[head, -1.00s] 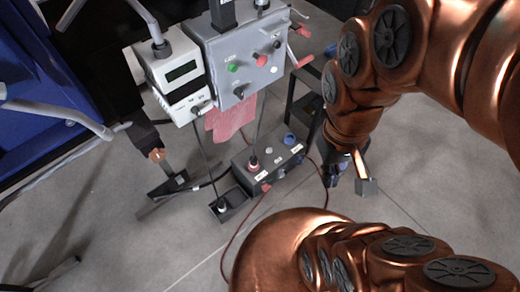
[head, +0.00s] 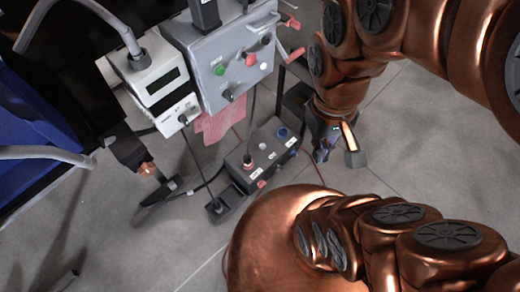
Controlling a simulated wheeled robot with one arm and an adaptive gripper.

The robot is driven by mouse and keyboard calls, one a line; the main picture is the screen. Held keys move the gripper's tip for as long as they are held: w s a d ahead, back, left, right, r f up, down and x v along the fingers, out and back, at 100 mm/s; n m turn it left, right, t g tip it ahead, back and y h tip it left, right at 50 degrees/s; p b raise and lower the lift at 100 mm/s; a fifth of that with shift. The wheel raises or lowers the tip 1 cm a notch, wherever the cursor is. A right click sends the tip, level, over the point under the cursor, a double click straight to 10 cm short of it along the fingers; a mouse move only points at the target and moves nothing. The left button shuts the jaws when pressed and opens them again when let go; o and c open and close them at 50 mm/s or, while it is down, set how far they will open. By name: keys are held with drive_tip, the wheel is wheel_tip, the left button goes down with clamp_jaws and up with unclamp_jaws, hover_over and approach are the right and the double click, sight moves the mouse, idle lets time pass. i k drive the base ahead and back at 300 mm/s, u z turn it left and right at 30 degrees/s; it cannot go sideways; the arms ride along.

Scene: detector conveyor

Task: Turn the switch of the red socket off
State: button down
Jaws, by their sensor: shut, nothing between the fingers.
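A dark grey socket box (head: 236,157) sits low near the floor in the middle of the head view. A red socket (head: 247,161) with a cable at it is at the left end of its top, and a blue socket (head: 282,133) is at the right end. A small red knob (head: 262,184), apparently the red socket's switch, is on the front face below the red socket. Its turned position is too small to tell. My gripper (head: 322,153) is shut and empty, right of the box and apart from it in the picture.
A red cloth (head: 218,123) hangs below. Cables run down to the floor. Grey floor is open at right.

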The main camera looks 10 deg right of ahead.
sight(261, 184)
drive_tip(key=z, duration=0.35)
drive_tip(key=k, duration=0.65)
drive_tip(key=z, duration=0.9)
drive_tip(key=k, duration=0.45)
drive_tip(key=u, duration=1.05)
